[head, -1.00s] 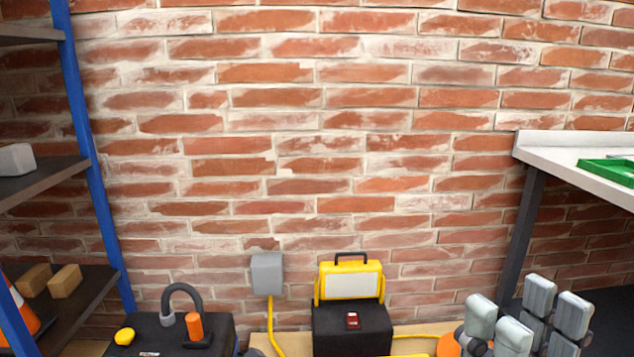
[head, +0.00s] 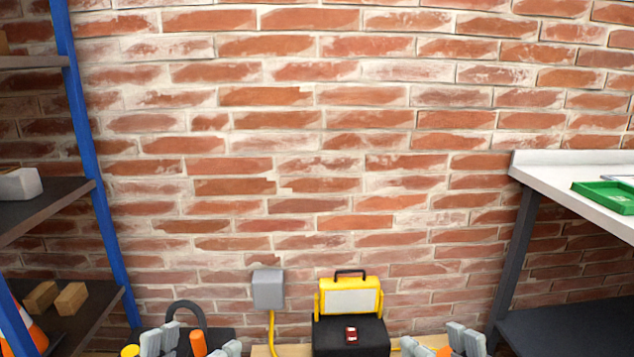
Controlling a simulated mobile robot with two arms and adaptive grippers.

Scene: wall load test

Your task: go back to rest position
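My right gripper (head: 440,345) is at the bottom edge right of centre, its grey finger pads spread apart with nothing seen between them but a bit of orange behind. My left gripper (head: 190,346) is at the bottom edge left of centre. Its grey pads are also apart, in front of a dark box that carries a black curved hose (head: 187,308) and an orange cylinder (head: 198,343). The lower parts of both grippers are cut off by the frame. Both appear empty.
A yellow work lamp (head: 349,298) stands by a black box with a small red device (head: 351,335). A grey wall box (head: 268,289) has a yellow cable. Blue-post shelving (head: 93,170) is at left; a white bench (head: 580,190) with a green tray (head: 606,195) is at right.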

